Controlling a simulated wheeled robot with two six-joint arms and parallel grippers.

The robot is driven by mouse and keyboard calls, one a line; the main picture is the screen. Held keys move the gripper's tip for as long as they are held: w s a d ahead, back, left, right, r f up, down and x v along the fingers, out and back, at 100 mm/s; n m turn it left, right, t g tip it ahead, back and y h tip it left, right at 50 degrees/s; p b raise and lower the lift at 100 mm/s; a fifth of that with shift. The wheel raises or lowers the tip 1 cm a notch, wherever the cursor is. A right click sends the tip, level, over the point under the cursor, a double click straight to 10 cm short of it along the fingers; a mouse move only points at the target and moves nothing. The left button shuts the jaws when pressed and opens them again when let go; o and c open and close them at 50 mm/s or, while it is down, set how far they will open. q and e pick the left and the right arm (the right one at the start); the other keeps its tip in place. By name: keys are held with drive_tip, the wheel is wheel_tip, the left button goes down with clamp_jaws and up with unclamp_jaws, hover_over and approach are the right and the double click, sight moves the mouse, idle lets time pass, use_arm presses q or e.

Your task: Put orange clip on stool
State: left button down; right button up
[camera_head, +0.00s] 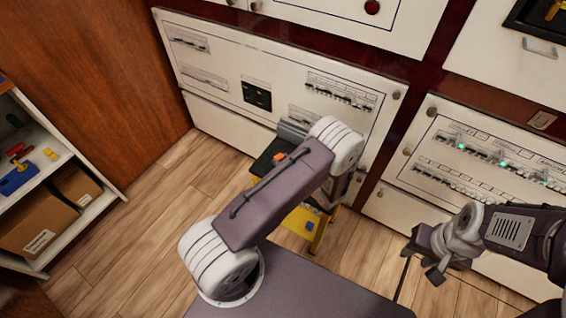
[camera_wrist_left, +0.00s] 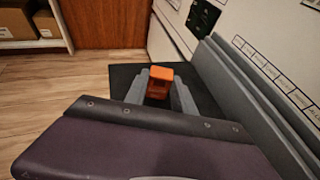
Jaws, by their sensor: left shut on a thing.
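The orange clip (camera_wrist_left: 160,82) is between the two grey fingers of my left gripper (camera_wrist_left: 160,92), which is shut on it. In the head view the clip (camera_head: 279,157) shows as a small orange spot over the dark top of the stool (camera_head: 262,163). The stool's black top also shows under the clip in the left wrist view (camera_wrist_left: 122,78). I cannot tell whether the clip touches it. My left arm hides much of the stool and the gripper in the head view. My right gripper (camera_head: 428,258) is open and empty, in front of the right-hand panel.
White breaker panels (camera_head: 225,65) stand close behind the stool. The stool has yellow legs and a lower yellow step (camera_head: 300,222). A shelf (camera_head: 50,165) with cardboard boxes and small coloured items stands at the left. The wooden floor between shelf and stool is clear.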

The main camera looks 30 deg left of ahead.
use_arm(q)
drive_tip(key=shift+f, duration=0.2)
drive_tip(key=c, duration=1.1)
unclamp_jaws()
drive_tip(key=shift+o, duration=0.2)
drive_tip(key=shift+r, duration=0.1)
